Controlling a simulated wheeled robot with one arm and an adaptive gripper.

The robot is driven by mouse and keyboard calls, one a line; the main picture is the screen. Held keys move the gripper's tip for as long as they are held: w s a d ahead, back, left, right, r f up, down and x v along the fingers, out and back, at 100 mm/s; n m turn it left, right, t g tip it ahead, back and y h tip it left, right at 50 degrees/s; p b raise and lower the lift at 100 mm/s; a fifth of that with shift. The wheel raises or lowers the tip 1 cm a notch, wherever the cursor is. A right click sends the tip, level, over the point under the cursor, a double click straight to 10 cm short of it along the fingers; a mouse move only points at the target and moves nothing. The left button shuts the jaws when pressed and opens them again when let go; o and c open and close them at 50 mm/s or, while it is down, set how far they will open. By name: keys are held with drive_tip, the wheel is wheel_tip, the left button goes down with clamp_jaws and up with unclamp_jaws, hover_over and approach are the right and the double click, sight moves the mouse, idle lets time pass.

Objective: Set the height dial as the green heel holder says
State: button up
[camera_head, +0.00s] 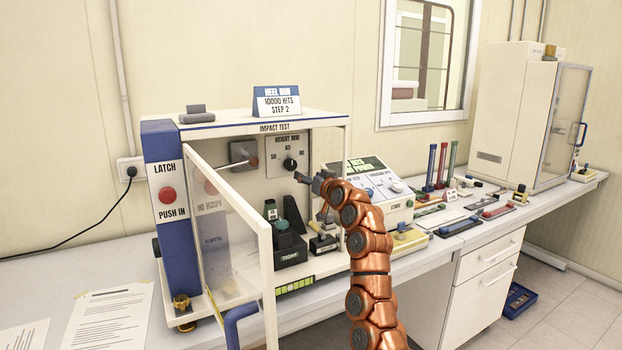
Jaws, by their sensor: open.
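The height dial (290,164) is a small black knob on a grey panel marked HEIGHT MM, on the back wall inside the impact test machine (160,140). The numbers 50, 65 and what looks like 80 stand around it; its pointer is too small to read. My gripper (303,179) is open and empty, just below and right of the dial; I cannot tell whether it touches. A dark green piece (270,208) with a small white label stands inside, with another green piece (283,226) in a dark holder (290,250) in front. The label's writing is unreadable.
The machine's clear door (235,230) stands open at the left, its blue handle (240,314) forward. A dark wedge (295,214) stands below the dial. Papers (110,318) lie at front left.

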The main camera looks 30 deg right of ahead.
drive_tip(key=shift+s, duration=0.4)
drive_tip(key=shift+r, duration=0.15)
